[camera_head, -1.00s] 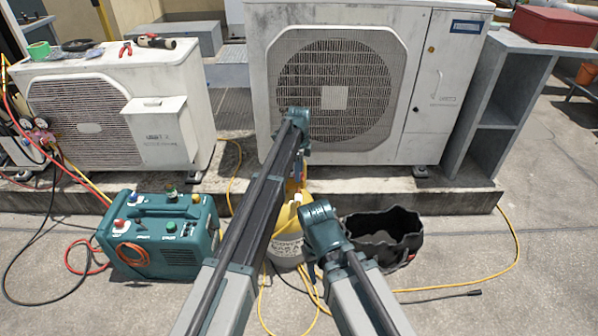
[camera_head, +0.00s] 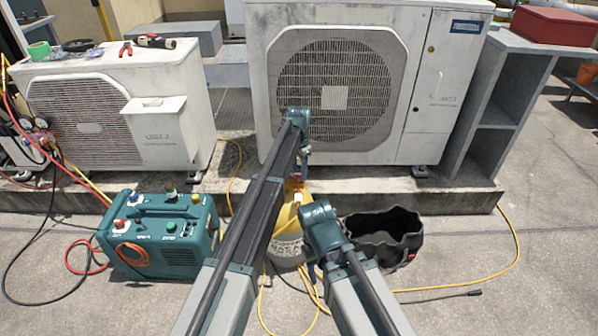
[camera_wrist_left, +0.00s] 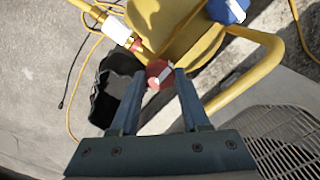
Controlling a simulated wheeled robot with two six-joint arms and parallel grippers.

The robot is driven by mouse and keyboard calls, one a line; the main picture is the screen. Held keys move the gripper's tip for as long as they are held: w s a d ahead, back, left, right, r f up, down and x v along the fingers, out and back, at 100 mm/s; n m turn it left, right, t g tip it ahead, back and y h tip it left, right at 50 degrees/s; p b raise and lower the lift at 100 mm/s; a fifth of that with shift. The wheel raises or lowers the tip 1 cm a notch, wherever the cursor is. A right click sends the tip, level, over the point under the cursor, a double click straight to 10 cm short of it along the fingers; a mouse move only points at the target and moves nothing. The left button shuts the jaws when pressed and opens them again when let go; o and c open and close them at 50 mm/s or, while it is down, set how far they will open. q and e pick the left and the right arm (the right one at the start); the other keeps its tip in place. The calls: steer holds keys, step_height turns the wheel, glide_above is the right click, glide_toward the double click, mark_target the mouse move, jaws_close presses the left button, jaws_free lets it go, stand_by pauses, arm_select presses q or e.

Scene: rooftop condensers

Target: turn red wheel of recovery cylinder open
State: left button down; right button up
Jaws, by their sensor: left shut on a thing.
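The recovery cylinder (camera_head: 284,219) has a yellow upper part and a pale lettered lower part. It stands before the large condenser, partly hidden by my arms. In the left wrist view its yellow top (camera_wrist_left: 185,38) shows with a yellow guard rail, a blue wheel (camera_wrist_left: 228,10) and the red wheel (camera_wrist_left: 159,72). My left gripper (camera_wrist_left: 158,80) is shut on the red wheel, one finger on each side of it. In the head view my left gripper (camera_head: 299,172) points down above the cylinder. My right arm bends down beside the cylinder; its fingers are hidden.
A black open bag (camera_head: 385,238) stands right of the cylinder. A teal recovery machine (camera_head: 160,235) stands to the left. Yellow hoses (camera_head: 460,285) lie on the floor. The large condenser (camera_head: 400,90) and its concrete ledge (camera_head: 455,195) close off the back.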

arm_select(q)
steer(key=n, duration=0.4)
steer(key=shift+n, duration=0.3)
steer(key=n, duration=0.3)
steer(key=shift+n, duration=0.4)
steer(key=n, duration=0.3)
steer(key=shift+n, duration=2)
steer(key=shift+c, duration=1.9)
jaws_free()
steer(key=shift+r, duration=0.15)
